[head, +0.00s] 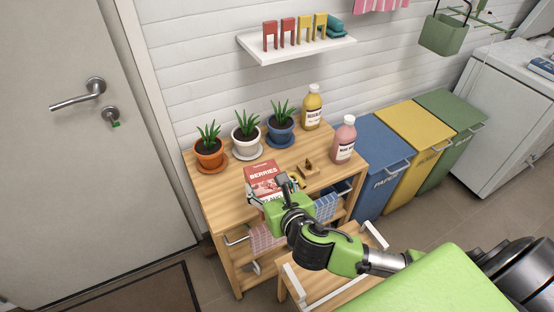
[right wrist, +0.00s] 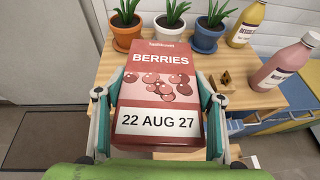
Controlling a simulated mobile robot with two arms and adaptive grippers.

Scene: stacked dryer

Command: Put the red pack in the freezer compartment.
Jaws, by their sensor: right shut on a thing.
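The red pack (head: 262,174) is a box labelled "BERRIES" with a picture of berries. In the right wrist view the red pack (right wrist: 160,62) fills the middle and also reads "22 AUG 27". My right gripper (head: 272,192) is shut on it, with a finger along each side in the right wrist view (right wrist: 158,110). The pack is over the front part of the wooden table; I cannot tell whether it touches the top. My left gripper is not in view. No freezer compartment shows in either view.
The wooden table (head: 222,192) holds three potted plants at the back, a yellow bottle (head: 312,107), a pink bottle (head: 344,139) and a small wooden holder (head: 307,169). Blue, yellow and green bins stand to the right. A white appliance (head: 500,125) is at far right. A door is left.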

